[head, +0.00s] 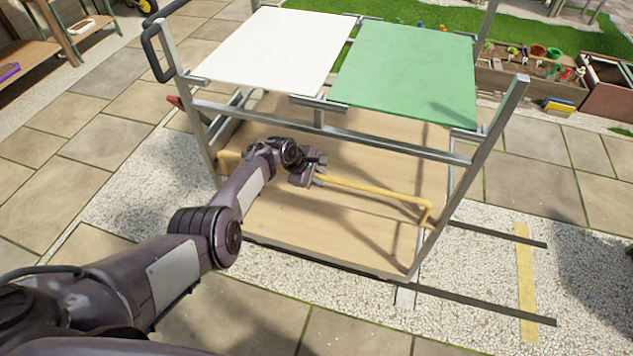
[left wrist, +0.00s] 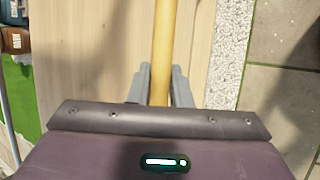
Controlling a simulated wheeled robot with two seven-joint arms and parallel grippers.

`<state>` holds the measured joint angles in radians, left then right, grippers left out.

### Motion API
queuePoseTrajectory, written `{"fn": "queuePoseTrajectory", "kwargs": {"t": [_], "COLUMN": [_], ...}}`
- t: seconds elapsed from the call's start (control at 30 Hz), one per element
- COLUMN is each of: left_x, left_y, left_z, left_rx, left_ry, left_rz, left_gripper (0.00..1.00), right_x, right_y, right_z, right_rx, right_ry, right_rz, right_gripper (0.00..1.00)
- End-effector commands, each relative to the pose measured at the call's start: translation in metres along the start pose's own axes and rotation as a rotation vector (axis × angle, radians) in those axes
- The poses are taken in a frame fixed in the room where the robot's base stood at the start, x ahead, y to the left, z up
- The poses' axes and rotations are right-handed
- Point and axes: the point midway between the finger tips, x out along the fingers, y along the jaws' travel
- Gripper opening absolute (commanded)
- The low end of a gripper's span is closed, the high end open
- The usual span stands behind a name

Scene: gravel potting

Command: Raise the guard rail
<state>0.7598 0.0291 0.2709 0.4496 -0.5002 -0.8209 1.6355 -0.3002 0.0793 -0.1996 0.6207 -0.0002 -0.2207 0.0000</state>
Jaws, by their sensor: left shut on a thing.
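The guard rail (head: 372,190) is a yellow bar along the near side of the cart's lower wooden deck (head: 310,218). Its right end bends down near the right front post, and a bit of its left end shows beside the left post. My left gripper (head: 314,179) is shut on the bar near its middle. In the left wrist view the yellow rail (left wrist: 164,50) runs between the two grey fingers (left wrist: 158,85). My arm hides part of the rail's left half. My right gripper is not in view.
The cart's metal frame carries a white panel (head: 270,45) and a green panel (head: 405,72) above the deck. Two dark rails (head: 490,304) lie on the gravel at right, with a yellow strip (head: 526,280) across them. Planter boxes (head: 540,72) stand behind.

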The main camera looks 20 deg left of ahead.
Motion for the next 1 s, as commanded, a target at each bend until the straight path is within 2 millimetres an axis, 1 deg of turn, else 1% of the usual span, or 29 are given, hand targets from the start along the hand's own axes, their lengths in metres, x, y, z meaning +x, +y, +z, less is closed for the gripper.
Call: {"fn": "queuePoseTrajectory", "kwargs": {"t": [0.53,0.57,0.7,0.73,1.0], "left_x": [0.0001,0.0001,0.0003,0.0004,-0.0002], "left_y": [0.0052,0.0053,0.0046,0.0044,0.0035], "left_z": [-0.0008,-0.0008,-0.0009,-0.0009,-0.0007], "left_rx": [0.001,0.001,0.000,0.000,0.000], "left_ry": [0.001,0.001,0.001,0.001,0.001], "left_rz": [0.007,0.007,0.006,0.005,0.003], "left_gripper": [0.00,0.19,0.38,0.40,0.40], "right_x": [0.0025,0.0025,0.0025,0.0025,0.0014], "right_y": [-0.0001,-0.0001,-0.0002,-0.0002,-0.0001], "right_z": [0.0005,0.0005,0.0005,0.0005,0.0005], "right_rx": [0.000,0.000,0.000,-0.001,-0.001], "right_ry": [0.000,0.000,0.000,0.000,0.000], "right_rz": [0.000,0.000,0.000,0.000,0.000], "right_gripper": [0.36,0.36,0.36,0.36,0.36]}}
